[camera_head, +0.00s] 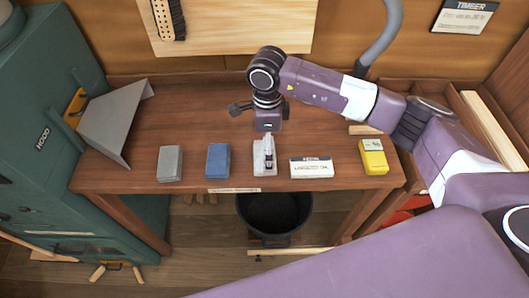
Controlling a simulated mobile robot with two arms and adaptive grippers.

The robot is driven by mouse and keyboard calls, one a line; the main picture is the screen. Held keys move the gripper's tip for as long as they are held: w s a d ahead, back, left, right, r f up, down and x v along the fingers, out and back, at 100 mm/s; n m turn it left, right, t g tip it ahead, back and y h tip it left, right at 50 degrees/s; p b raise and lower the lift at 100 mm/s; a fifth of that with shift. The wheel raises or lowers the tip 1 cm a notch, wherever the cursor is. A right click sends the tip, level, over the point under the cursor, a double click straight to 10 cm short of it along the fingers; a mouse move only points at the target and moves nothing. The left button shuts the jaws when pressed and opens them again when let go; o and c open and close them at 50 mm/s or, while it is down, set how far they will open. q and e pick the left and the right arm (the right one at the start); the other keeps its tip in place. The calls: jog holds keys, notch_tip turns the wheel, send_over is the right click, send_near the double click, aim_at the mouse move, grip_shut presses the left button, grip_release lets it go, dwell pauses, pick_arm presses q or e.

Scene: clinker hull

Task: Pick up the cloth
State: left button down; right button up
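A small pale grey-white piece (258,170), which looks like the cloth, lies near the front edge of the wooden table between a blue block and a white box. My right gripper (268,161) points down right over it, and its fingers hide part of it. The fingers look close together, but I cannot tell whether they are shut on the piece. It appears to rest on the table. My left gripper is not in view.
On the table (205,110) are a grey block (171,163), a blue block (217,161), a white box (312,168) and a yellow box (373,157). A teal machine with a grey chute (115,120) stands left. A black bucket (275,213) is below the front edge. The table's back left is clear.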

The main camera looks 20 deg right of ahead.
jog(key=shift+f, duration=1.3)
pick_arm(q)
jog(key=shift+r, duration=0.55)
pick_arm(e)
jog(key=c, duration=1.2)
jog(key=shift+r, duration=0.15)
jog(key=shift+c, duration=0.2)
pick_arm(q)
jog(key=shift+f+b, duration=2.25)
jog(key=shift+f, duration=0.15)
pick_arm(e)
notch_tip(320, 180, up, 20)
